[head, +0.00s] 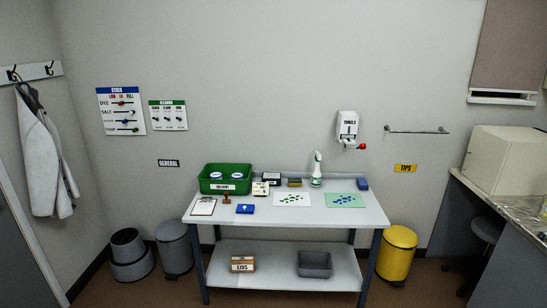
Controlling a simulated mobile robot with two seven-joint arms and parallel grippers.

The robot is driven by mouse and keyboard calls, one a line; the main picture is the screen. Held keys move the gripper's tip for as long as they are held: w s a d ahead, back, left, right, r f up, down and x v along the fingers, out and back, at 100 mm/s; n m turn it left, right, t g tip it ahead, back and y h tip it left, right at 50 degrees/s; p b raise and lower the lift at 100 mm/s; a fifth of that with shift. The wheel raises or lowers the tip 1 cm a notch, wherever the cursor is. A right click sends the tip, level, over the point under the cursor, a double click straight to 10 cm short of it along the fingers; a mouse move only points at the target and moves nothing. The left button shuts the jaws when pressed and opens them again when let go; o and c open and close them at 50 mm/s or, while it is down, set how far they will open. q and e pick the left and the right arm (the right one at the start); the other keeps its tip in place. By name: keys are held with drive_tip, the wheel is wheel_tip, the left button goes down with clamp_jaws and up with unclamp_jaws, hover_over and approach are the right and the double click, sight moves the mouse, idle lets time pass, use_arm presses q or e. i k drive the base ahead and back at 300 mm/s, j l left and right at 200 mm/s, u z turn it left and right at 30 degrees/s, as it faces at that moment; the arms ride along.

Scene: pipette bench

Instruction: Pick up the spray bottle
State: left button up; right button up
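The spray bottle (316,171) is white with a green label. It stands upright at the back of the white table (265,215), right of the middle, close to the wall. Nothing covers it. Neither of my grippers shows in the head view.
A green bin (203,187) stands at the table's back left. A white sheet (280,202) and a green sheet (332,204) with small pieces lie before the bottle. A yellow bin (397,255) stands right.

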sight(316, 175)
drive_tip(key=i, duration=2.8)
drive_tip(key=i+z, duration=0.15)
drive_tip(key=i, duration=0.45)
drive_tip(key=i+j, duration=0.15)
drive_tip(key=i, duration=0.45)
drive_tip(key=i+j+z, duration=0.15)
drive_tip(key=i, duration=0.5)
